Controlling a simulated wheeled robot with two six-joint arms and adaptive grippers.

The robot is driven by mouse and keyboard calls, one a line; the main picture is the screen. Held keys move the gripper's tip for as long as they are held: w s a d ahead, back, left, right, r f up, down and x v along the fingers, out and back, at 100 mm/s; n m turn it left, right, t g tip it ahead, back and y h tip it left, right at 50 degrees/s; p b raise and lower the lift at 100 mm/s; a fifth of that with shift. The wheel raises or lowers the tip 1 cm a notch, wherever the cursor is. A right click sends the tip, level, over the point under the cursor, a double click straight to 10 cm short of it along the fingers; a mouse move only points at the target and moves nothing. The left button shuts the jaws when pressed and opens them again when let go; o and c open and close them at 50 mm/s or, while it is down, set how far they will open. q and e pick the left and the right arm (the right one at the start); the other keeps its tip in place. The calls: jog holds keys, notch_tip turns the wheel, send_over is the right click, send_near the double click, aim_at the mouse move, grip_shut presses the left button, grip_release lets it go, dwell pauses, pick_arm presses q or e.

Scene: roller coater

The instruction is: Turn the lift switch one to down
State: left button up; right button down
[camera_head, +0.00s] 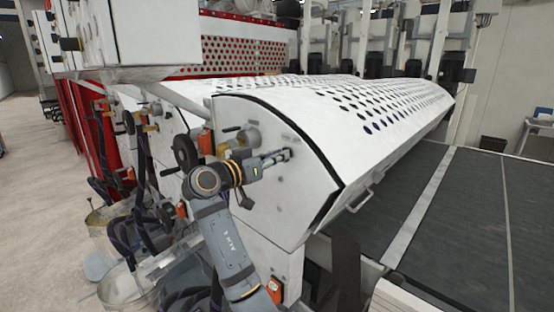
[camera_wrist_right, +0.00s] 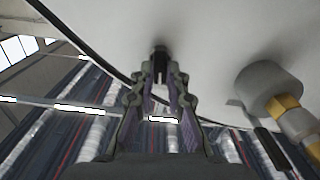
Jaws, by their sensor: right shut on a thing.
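My right gripper (camera_head: 282,157) is at the white end panel (camera_head: 312,193) of the roller coater, its fingers pointing at the panel. In the right wrist view, the fingers (camera_wrist_right: 160,76) are close together on a small dark switch (camera_wrist_right: 160,52) that stands out from the white panel. The fingers partly cover the switch, so its turned position cannot be told. In the head view the switch is hidden at the fingertips. My left gripper is not in view.
A cylindrical fitting with a brass part (camera_wrist_right: 288,103) sticks out of the panel near the fingers. A black handwheel (camera_head: 185,152) and a black-knobbed lever (camera_head: 245,201) are close to my arm. A dark conveyor belt (camera_head: 460,215) lies to the right. Buckets and hoses stand at lower left.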

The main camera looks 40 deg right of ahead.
jog(key=shift+r+n, duration=0.1)
jog(key=shift+n, duration=2.1)
jog(key=c, duration=1.3)
grip_release()
jog(key=shift+w+d, duration=0.1)
jog(key=shift+c, duration=0.2)
jog(key=a, duration=0.7)
jog(key=shift+s+a, duration=0.3)
jog(key=shift+s, duration=0.05)
jog(key=shift+d, duration=0.1)
